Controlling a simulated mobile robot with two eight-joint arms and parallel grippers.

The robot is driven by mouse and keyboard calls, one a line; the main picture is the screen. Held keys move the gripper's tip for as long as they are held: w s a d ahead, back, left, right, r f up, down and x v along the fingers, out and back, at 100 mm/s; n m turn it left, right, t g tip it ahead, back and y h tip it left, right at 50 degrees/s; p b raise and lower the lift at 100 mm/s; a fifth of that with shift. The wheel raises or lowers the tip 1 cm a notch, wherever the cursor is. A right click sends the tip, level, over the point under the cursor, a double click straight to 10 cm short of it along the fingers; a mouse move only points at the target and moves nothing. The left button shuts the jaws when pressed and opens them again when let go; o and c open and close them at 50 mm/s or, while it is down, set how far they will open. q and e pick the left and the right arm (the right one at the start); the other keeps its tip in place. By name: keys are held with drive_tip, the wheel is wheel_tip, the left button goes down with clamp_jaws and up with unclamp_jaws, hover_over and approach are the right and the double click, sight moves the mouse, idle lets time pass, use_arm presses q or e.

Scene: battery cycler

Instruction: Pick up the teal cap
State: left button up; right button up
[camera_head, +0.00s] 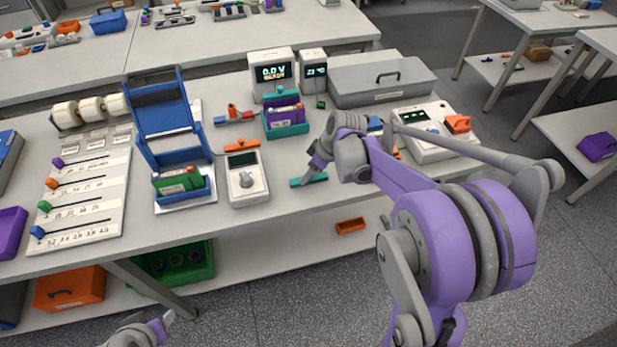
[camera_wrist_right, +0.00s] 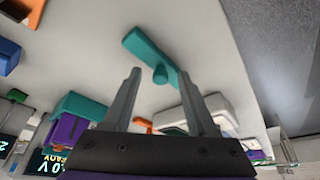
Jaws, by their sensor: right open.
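The teal cap (camera_head: 309,180) is a flat bar lying on the bench near its front edge, right of the grey multimeter-like device. In the right wrist view the cap (camera_wrist_right: 146,48) shows a small round knob on one side. My right gripper (camera_head: 313,168) is just above and beside it. In the wrist view its two fingers (camera_wrist_right: 160,75) are apart with nothing held, and the cap is just beyond the fingertips. My left gripper (camera_head: 160,328) shows only partly at the bottom edge, away from the bench top; its jaws are unclear.
A grey device with a dial (camera_head: 247,178) stands left of the cap. A teal tray with purple packs (camera_head: 286,128) and displays (camera_head: 273,73) stand behind. A blue frame (camera_head: 165,120) is farther left.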

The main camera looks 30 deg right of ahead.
use_arm(q)
drive_tip(key=shift+s, duration=0.1)
use_arm(e)
clamp_jaws()
drive_tip(key=shift+r, duration=0.1)
idle(0.3)
